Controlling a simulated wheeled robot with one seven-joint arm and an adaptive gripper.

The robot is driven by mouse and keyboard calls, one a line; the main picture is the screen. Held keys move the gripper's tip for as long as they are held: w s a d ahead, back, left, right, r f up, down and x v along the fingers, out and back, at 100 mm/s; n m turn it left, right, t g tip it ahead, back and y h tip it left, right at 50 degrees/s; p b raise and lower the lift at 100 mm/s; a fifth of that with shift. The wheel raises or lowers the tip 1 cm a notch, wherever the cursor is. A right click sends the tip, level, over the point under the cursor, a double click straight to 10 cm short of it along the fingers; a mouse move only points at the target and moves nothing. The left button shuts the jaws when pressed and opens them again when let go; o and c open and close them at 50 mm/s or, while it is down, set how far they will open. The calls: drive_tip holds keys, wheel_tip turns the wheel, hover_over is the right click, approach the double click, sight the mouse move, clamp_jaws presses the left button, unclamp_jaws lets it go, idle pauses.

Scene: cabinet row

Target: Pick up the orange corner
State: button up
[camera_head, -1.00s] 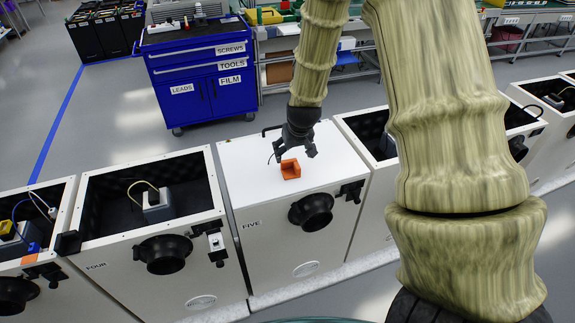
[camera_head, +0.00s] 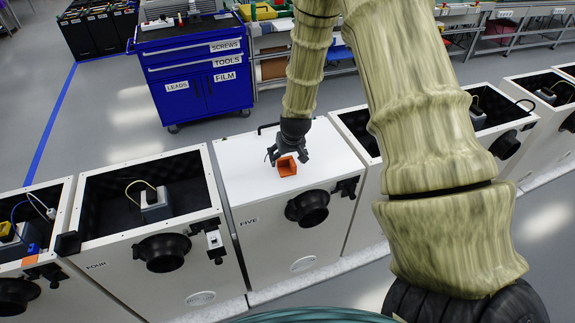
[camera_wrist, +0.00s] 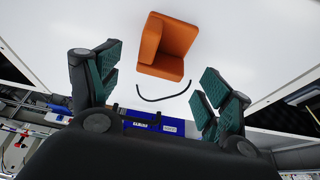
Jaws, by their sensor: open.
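The orange corner (camera_head: 286,166) is a small open-sided block resting on the white lid of the box marked FIVE (camera_head: 235,160). In the wrist view the orange corner (camera_wrist: 167,47) lies ahead of the fingertips, roughly midway between them in width. My gripper (camera_head: 287,157) is just above and behind the orange corner in the head view. In the wrist view my gripper (camera_wrist: 158,75) shows its two green-padded fingers spread wide, with nothing between the pads. The head view does not show clearly whether a finger touches the corner.
Box FOUR (camera_head: 150,245), left of box FIVE, is open on top with a grey device inside. More open boxes stand to the right. A thin black curved handle or cable (camera_wrist: 163,93) shows near the lid's edge. A blue tool cabinet (camera_head: 195,75) stands behind the row.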

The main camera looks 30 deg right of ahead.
sight(286, 160)
drive_tip(key=shift+p+x, duration=0.75)
drive_tip(key=shift+x, duration=1.35)
drive_tip(key=shift+s+a, duration=0.1)
drive_tip(key=shift+s, duration=0.05)
drive_tip(key=shift+c, duration=0.4)
drive_tip(key=c, duration=0.9)
